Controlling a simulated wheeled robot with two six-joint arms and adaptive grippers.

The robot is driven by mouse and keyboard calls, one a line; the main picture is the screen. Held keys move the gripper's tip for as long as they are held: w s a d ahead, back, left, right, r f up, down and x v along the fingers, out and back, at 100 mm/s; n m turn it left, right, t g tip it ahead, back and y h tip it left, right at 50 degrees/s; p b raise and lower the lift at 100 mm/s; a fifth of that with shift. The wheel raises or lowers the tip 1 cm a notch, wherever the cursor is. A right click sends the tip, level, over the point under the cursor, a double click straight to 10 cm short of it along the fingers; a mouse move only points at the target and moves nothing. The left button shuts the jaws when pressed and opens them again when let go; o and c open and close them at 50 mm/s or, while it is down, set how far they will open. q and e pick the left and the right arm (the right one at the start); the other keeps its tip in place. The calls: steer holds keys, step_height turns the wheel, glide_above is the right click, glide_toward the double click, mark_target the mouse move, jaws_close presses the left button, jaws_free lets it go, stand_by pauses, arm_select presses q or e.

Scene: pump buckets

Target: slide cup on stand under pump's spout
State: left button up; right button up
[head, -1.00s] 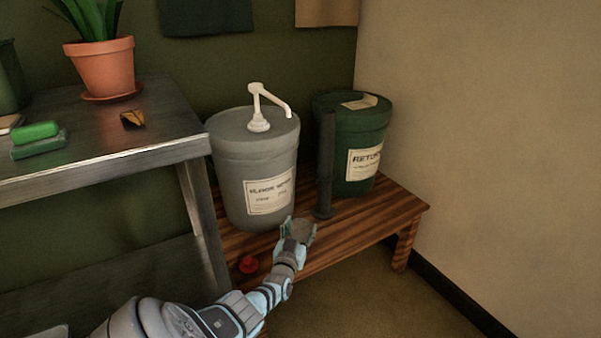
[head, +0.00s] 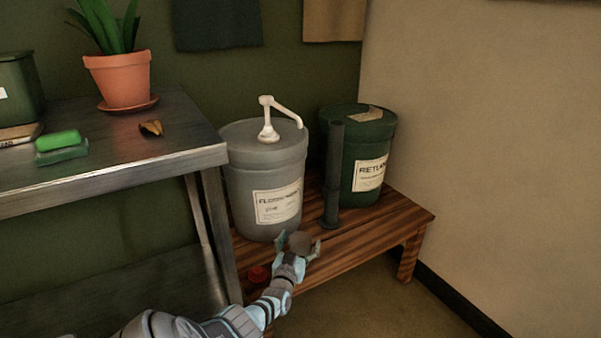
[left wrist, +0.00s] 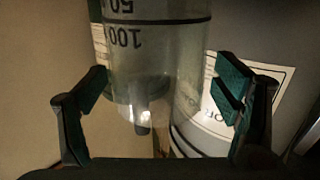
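The grey bucket (head: 262,185) stands on a wooden bench with a white pump (head: 268,132) on its lid. The pump's spout (head: 290,116) points to the right and forward. My left gripper (head: 299,245) is open low in front of this bucket, above the bench. In the left wrist view, a clear cup (left wrist: 160,60) with upside-down 50 and 100 marks sits between the spread fingers (left wrist: 165,90); I cannot tell whether they touch it. My right gripper is not in view.
A dark upright post (head: 333,170) with a round foot stands right of the gripper. A green bucket (head: 362,150) is behind it. A metal table (head: 185,160) stands at the left.

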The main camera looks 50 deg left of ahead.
arm_select(q)
steer(key=shift+d, duration=0.1)
steer(key=v, duration=1.2)
